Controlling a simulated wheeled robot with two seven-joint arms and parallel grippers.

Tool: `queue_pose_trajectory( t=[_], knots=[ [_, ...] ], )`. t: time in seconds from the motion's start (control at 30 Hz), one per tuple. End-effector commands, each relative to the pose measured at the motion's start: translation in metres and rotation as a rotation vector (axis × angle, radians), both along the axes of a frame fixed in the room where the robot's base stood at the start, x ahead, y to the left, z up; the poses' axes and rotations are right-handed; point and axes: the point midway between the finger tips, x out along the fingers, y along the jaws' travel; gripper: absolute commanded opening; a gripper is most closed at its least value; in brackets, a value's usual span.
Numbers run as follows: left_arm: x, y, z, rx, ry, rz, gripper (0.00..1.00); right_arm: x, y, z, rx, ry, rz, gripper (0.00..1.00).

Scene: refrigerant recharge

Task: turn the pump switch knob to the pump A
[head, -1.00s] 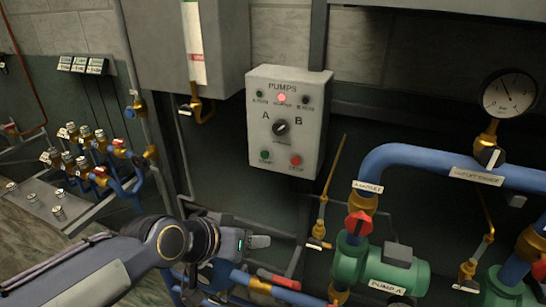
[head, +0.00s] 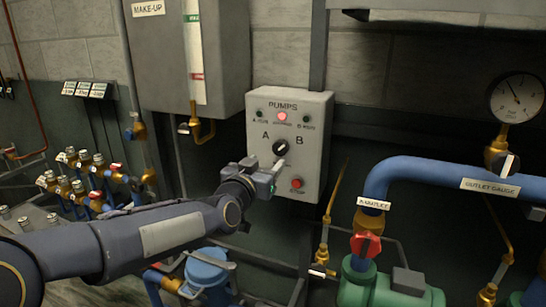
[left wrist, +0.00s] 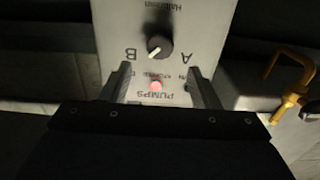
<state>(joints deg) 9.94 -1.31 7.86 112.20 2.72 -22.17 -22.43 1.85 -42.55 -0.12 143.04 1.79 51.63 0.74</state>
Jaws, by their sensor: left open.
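The PUMPS box (head: 316,128) is a light grey panel on the wall. Its black switch knob (head: 281,148) sits between the letters A and B. In the left wrist view the panel is upside down, and the knob (left wrist: 159,46) has a white mark that points toward the B side. My left gripper (head: 273,172) is in front of the panel, just below the knob in the head view, and hides part of the lower buttons. In the left wrist view its two fingers (left wrist: 163,84) are apart, with nothing between them touching the knob. My right gripper is not in view.
A red lamp (head: 282,116) is lit above the knob, and a red button (head: 297,184) is below. A make-up tank (head: 165,60) hangs to the left. Blue pipe (head: 420,163), a red valve handle (head: 365,245) and a green pump (head: 375,292) stand to the right.

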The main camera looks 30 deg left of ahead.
Motion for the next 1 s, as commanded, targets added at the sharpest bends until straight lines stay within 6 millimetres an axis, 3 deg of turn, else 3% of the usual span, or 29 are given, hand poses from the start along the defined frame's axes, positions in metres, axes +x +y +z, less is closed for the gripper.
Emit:
queue_pose_trajectory(
  t=[0.67, 1.0],
  knots=[
    [0.080, 0.004, 0.001, -0.001, 0.003, -0.002, 0.54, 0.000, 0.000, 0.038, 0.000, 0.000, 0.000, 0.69],
    [0.077, 0.004, 0.000, -0.001, 0.002, -0.001, 0.12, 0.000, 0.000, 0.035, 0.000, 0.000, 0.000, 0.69]
  ],
)
